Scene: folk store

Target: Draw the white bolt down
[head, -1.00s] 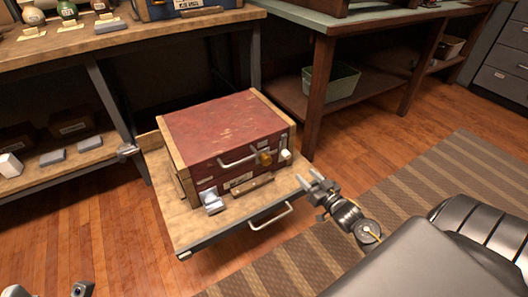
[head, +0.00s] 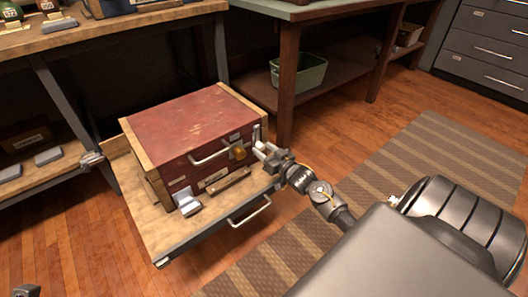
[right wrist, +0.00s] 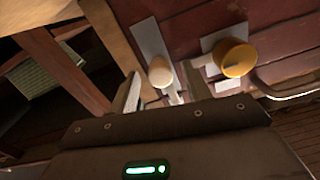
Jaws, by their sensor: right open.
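The white bolt (head: 260,146) is on the front of a red wooden chest (head: 185,125), near its right corner. In the right wrist view, the bolt's pale rounded knob (right wrist: 160,72) stands out from a narrow grey plate (right wrist: 150,40). My right gripper (head: 268,156) is open at that corner. Its two fingers lie on either side of the knob; whether they touch it I cannot tell. A round brass knob (head: 238,153) sits just left of the bolt and also shows in the right wrist view (right wrist: 234,58).
The chest stands on a pulled-out wooden board (head: 140,222) with a metal handle (head: 250,211). A grey latch (head: 188,203) and a chest handle (head: 210,152) stick out from the front. A workbench (head: 130,22) rises behind. Open floor lies to the right.

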